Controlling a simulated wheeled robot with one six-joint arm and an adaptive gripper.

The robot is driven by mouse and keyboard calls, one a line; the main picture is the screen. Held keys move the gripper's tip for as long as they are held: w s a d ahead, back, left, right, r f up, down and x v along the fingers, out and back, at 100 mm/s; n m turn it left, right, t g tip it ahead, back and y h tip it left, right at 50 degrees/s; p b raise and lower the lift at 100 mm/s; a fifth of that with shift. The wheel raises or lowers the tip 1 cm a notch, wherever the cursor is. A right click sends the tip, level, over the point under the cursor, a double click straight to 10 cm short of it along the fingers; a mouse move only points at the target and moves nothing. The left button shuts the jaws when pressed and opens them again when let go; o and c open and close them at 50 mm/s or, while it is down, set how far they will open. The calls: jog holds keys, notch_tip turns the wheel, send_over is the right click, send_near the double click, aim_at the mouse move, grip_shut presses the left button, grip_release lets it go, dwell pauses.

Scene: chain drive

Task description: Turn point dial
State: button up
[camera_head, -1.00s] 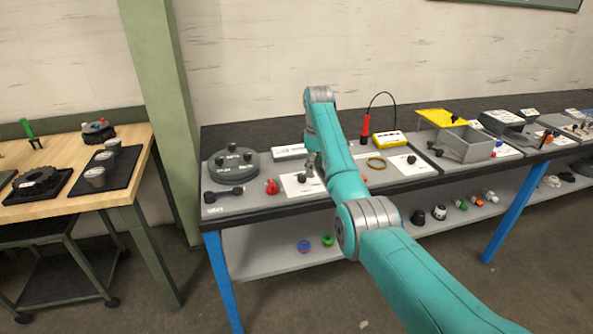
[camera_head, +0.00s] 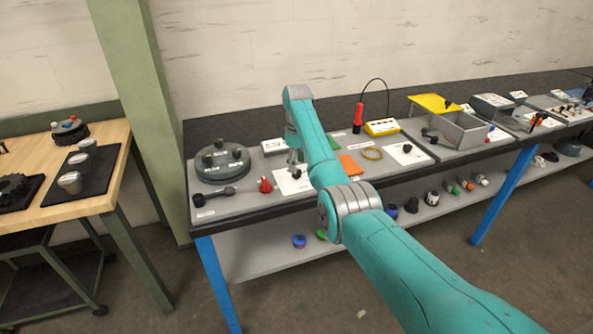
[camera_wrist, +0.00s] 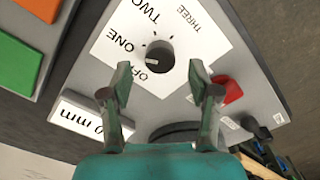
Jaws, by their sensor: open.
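The dial is a small black round knob (camera_wrist: 159,56) on a white card (camera_wrist: 120,62) with the words OFF, ONE, TWO and THREE around it. Short dark ticks are on the card around the knob. Which word the knob points to I cannot tell. My gripper (camera_wrist: 160,75) is open and empty, its two fingers on either side of the knob in the wrist view, apparently just above it. In the head view my gripper (camera_head: 294,158) hangs over the white card (camera_head: 283,186), and the knob is mostly hidden beneath it.
A red part (camera_wrist: 228,90) sits close beside the card, near one finger. Orange (camera_wrist: 18,63) and green (camera_wrist: 40,8) blocks lie on the other side. A grey round fixture with knobs (camera_head: 222,165) and a black lever (camera_head: 214,197) stand left on the bench.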

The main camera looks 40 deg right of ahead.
jog(key=shift+f, duration=1.7)
jog(key=c, duration=1.2)
